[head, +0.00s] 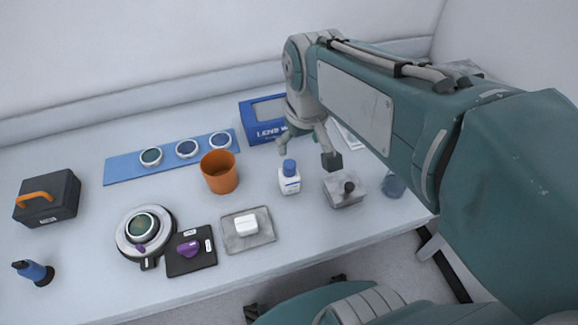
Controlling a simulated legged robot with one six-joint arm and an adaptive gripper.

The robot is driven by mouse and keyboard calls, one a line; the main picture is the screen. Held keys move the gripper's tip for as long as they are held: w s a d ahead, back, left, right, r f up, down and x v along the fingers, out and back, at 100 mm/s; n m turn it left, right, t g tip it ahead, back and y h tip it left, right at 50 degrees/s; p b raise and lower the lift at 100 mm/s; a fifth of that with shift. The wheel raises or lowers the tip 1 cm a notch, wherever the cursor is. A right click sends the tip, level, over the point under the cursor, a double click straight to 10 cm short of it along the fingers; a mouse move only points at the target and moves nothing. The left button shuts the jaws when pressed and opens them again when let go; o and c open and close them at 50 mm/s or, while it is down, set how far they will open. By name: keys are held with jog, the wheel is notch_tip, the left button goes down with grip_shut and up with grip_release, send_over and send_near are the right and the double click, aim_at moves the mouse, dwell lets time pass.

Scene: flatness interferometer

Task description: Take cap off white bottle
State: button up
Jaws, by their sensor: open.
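A small white bottle (290,184) with a blue cap (289,167) stands upright on the pale table, right of the middle. The cap sits on the bottle. My gripper (307,157) is open and points down, just above and behind the bottle in the head view. Its fingers are spread, one at the upper left of the cap and a dark-tipped one to the right. No contact with the cap is visible, and I cannot tell the exact gap.
A blue box (262,131) is behind. A grey tray (233,241) with a white piece lies in front left. The table's front edge is near.

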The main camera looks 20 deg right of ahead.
aim_at(289, 163)
jog(key=w+f+n+g, duration=0.1)
jog(key=w+f+g, duration=0.1)
jog(key=w+f, duration=0.35)
jog(key=f, duration=0.6)
jog(key=w+f, duration=0.1)
jog(key=f, duration=0.2)
jog(key=shift+f, duration=0.15)
jog(key=c, duration=0.8)
